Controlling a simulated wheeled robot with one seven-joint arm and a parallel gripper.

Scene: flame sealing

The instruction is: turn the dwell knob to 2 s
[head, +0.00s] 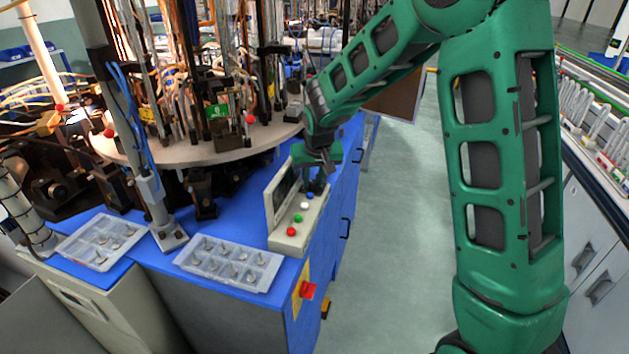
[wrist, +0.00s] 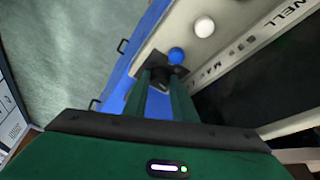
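The control panel (head: 284,241) is a pale box with a dark screen and a row of coloured buttons on the blue bench. The knob's pointer and dial markings cannot be read.
A white button (wrist: 204,27) is beyond the blue one; green (head: 298,218) and red (head: 291,231) buttons sit nearer the panel's front. Clear trays (head: 262,282) of small parts lie on the bench. A round machine table (head: 180,153) stands behind. The floor right of the bench is clear.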

